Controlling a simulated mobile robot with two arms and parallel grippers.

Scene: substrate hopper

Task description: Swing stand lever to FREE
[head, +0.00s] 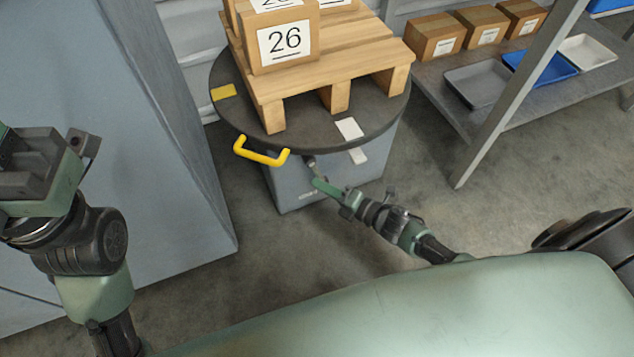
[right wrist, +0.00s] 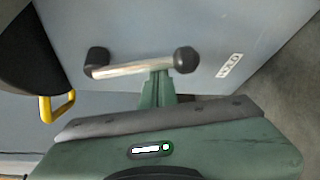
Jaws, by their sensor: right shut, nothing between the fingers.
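The stand (head: 300,190) is a grey box under a round dark turntable. Its lever (right wrist: 130,68) shows in the right wrist view as a pale metal bar with a black hub at left and a black knob (right wrist: 186,60) at right. The knob end points toward a white label (right wrist: 230,65) that seems to read HOLD. No FREE label is visible. My right gripper (head: 316,182) is shut and empty. Its green fingertips (right wrist: 158,76) are at the bar near the knob; I cannot tell whether they touch. Part of my left gripper (head: 45,160) shows at far left, its jaws unclear.
A wooden pallet (head: 350,68) with boxes marked 26 (head: 285,42) rests on the turntable (head: 235,112). A yellow handle (head: 262,157) sticks out from its rim. A grey cabinet (head: 110,130) stands at left. A shelf (head: 475,105) with boxes and trays is at right. The floor between is clear.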

